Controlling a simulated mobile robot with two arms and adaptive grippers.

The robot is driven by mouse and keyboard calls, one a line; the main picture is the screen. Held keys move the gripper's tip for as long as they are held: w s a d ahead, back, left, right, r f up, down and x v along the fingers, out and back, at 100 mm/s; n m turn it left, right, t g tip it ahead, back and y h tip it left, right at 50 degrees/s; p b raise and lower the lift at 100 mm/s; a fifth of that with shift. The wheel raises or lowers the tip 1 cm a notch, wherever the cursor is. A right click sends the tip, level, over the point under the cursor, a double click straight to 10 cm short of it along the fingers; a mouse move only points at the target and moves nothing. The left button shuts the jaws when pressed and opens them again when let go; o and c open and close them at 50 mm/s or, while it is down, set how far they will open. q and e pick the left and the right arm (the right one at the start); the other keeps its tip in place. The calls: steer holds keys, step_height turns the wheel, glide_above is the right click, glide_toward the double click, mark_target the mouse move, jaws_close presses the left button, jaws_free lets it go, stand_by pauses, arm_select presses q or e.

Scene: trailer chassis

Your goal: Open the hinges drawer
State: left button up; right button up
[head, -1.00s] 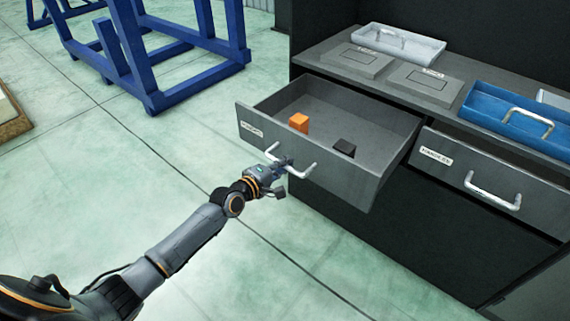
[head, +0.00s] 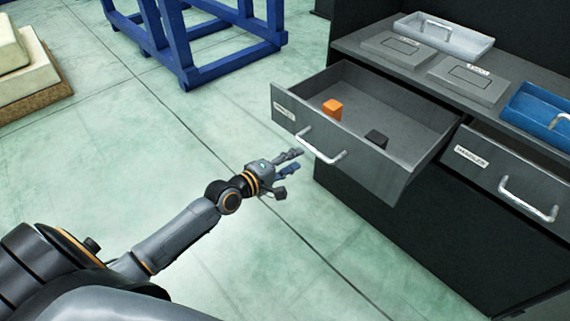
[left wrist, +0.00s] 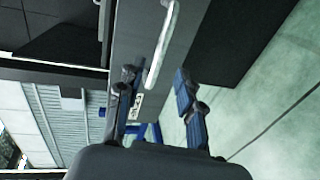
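The grey drawer (head: 345,165) on the left of the cabinet stands pulled out. The label on its front is too small to read surely. An orange block (head: 332,108) and a dark block (head: 376,138) lie inside it. Its pale bar handle (head: 322,148) also shows in the left wrist view (left wrist: 161,50). My left gripper (head: 297,162) is open and empty, just left of the handle and apart from it. In the left wrist view its spread fingers (left wrist: 155,80) point toward the drawer front. My right gripper is not in view.
A second drawer (head: 500,160) with a HANDLES label is to the right, seemingly slightly out. The worktop holds a pale tray (head: 470,42), a blue tray (head: 540,112) and two flat grey boxes. A blue frame (head: 215,65) stands behind. The floor (head: 110,190) left of the drawer is clear.

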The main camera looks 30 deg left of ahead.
arm_select(q)
steer(key=shift+v, duration=1.55)
steer(key=shift+f, duration=0.1)
